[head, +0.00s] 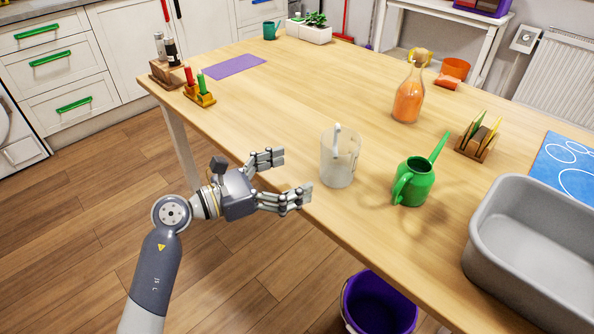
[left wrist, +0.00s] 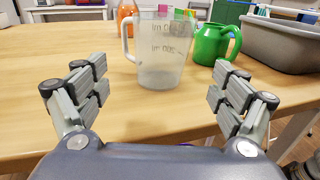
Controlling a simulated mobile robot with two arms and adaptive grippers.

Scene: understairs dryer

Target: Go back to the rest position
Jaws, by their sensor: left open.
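My left gripper (head: 290,177) is open and empty at the front edge of the wooden table (head: 300,90). Its two fingers stand wide apart in the left wrist view (left wrist: 160,98). A clear measuring jug (head: 340,160) stands upright on the table just beyond the fingertips, apart from them. In the left wrist view the jug (left wrist: 162,55) shows between the fingers and farther off, with its handle on the left. My right gripper is not in view.
A green watering can (head: 413,182) stands right of the jug, with a grey basin (head: 540,250) at the table's right. A bottle of orange liquid (head: 408,98) stands behind. A purple bucket (head: 378,305) is on the floor by the table. Floor at the left is clear.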

